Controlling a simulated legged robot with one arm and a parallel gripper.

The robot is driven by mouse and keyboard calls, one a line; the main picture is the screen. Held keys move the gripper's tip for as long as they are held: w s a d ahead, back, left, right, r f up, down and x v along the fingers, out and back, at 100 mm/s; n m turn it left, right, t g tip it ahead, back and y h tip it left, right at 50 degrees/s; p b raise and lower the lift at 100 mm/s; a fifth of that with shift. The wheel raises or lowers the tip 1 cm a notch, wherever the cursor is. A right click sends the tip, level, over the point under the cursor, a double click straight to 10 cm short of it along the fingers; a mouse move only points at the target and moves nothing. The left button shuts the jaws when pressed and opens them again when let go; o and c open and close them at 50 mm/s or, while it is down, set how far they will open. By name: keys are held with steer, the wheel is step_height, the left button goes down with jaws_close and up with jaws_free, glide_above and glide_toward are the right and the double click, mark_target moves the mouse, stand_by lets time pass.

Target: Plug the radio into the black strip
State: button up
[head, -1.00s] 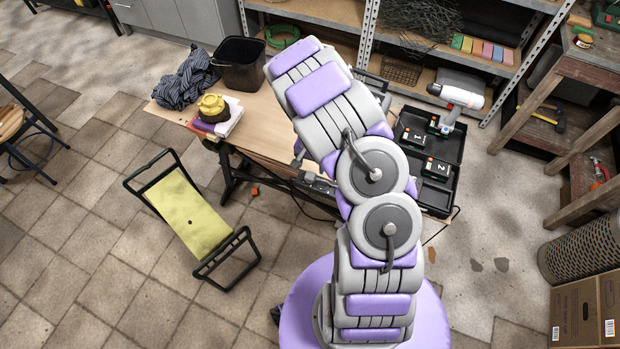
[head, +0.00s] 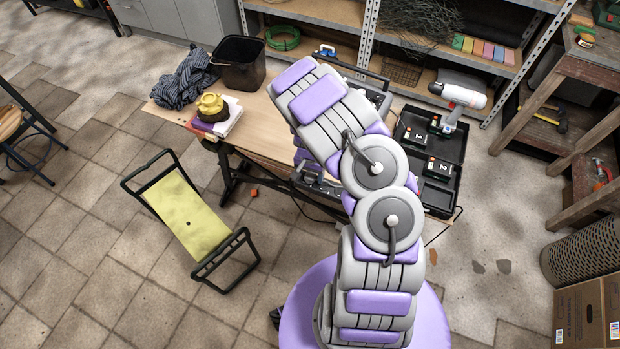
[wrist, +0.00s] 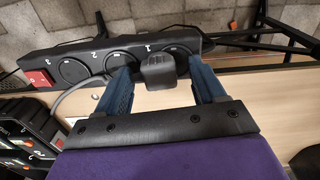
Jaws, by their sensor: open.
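The black strip (wrist: 110,58) lies across the top of the wrist view, with round numbered sockets and a red switch (wrist: 38,77) at its left end. A dark plug (wrist: 158,71) is between the blue fingers of my gripper (wrist: 159,63), in front of the strip's right part near socket 1. My gripper is open, with a gap visible on the plug's sides. I cannot tell whether the plug is seated in a socket. In the head view, a dark, handled case, probably the radio (head: 374,94), is partly hidden behind my arm. The strip's near edge (head: 322,186) shows beside the arm.
On the wooden table (head: 262,125) are a black bin (head: 240,65), a striped cloth (head: 186,80), a yellow object (head: 211,105) on books, and an open black case (head: 438,190) with a drill (head: 458,96). A yellow-topped folding stool (head: 188,214) stands on the floor at left.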

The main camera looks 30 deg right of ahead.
mark_target(310, 176)
steer(key=shift+f, duration=0.25)
steer(key=shift+c, duration=0.4)
steer(key=shift+r, duration=0.1)
steer(key=c, duration=1)
steer(key=shift+r, duration=0.4)
steer(key=r, duration=0.1)
steer(key=r+p, duration=0.1)
steer(key=r, duration=0.1)
steer(key=shift+s+a, duration=0.1)
steer(key=shift+s, duration=0.1)
steer(key=s+a+r+p, duration=0.1)
steer(key=s+a, duration=0.3)
steer(key=s, duration=1.1)
steer(key=shift+a+p, duration=0.15)
steer(key=shift+p, duration=0.2)
steer(key=shift+w+r, duration=0.1)
steer(key=shift+w, duration=0.05)
